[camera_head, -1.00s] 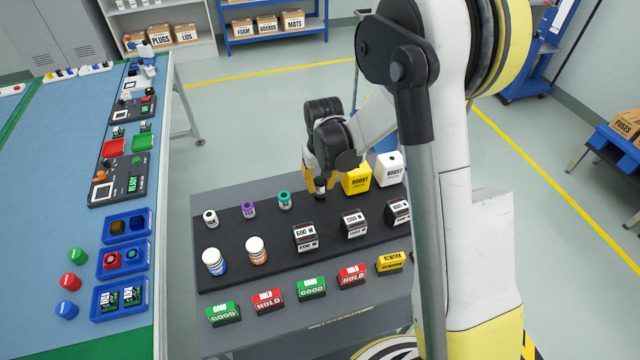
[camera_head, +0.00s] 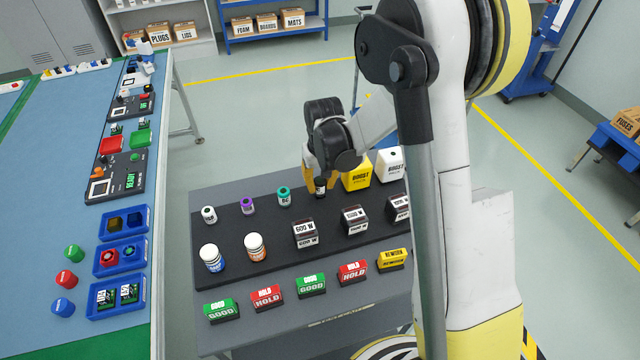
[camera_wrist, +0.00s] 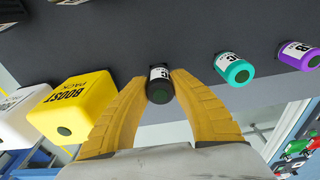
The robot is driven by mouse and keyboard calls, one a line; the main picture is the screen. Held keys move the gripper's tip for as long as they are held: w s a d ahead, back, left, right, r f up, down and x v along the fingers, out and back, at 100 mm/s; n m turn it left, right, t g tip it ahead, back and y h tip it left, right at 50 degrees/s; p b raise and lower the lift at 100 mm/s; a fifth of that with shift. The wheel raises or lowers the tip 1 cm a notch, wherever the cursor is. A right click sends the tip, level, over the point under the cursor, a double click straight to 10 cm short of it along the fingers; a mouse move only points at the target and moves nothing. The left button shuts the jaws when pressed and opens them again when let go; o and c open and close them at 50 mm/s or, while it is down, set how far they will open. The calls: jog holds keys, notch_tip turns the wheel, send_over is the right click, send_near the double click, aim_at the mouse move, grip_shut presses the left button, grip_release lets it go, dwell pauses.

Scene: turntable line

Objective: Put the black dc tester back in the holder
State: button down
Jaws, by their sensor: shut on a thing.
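The black dc tester (camera_wrist: 160,84) is a small black cylinder with a white label. In the wrist view it sits between the two yellow fingers of my gripper (camera_wrist: 160,88), which are shut on it. In the head view the tester (camera_head: 320,187) is upright below my gripper (camera_head: 318,180), at the back of the dark holder board (camera_head: 270,230). It is in the row of the teal tester (camera_head: 284,196) and the purple tester (camera_head: 247,205), right of both. I cannot tell whether its base touches the board. Its seat is hidden.
A yellow boost pack (camera_head: 356,178) stands close to the right of my gripper, with a white boost pack (camera_head: 389,163) beyond. A white tester (camera_head: 209,214) is at the row's left. Dark 600 W blocks (camera_head: 305,234) and two bottles (camera_head: 212,258) stand in front.

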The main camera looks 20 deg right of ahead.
jog(key=shift+f+b, duration=0.4)
jog(key=shift+f, duration=0.05)
jog(key=c, duration=1.2)
grip_release()
jog(key=shift+o, duration=0.2)
jog(key=shift+r, duration=0.15)
jog(key=r, duration=0.4)
jog(key=s+r, duration=0.1)
jog(key=r, duration=0.6)
jog(key=shift+s+r, duration=0.15)
jog(key=shift+r, duration=0.25)
jog(key=s+r+t+b, duration=0.1)
jog(key=s+r+t, duration=0.2)
jog(key=s, duration=0.7)
jog(key=s+r+t+b, duration=0.2)
jog(key=s+r+t, duration=0.1)
jog(key=s, duration=0.7)
jog(key=shift+s, duration=0.2)
